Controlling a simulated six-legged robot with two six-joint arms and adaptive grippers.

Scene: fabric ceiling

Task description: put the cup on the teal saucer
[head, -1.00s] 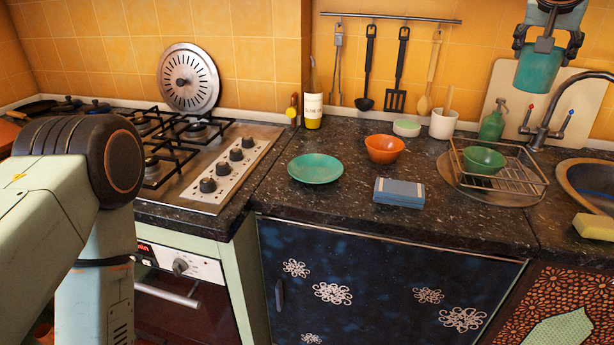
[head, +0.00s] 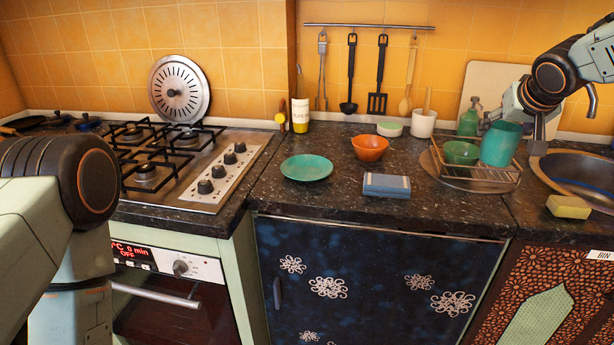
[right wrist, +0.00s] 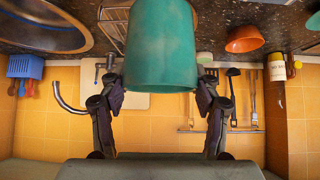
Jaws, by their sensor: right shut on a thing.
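The teal cup (head: 500,143) is held up at the right, in front of the sink side of the counter. It also shows large in the right wrist view (right wrist: 160,45). My right gripper (head: 522,112) is shut on the cup, with one finger on each side of it in the right wrist view (right wrist: 160,88). The teal saucer (head: 306,167) lies flat and empty on the dark counter, well to the left of the cup. My left gripper is out of view; only my left arm shows at the lower left.
A wire dish rack (head: 480,177) with a green bowl (head: 461,153) is close to the cup. The tap (head: 591,102) and sink are at the right. Counter around the saucer is clear.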

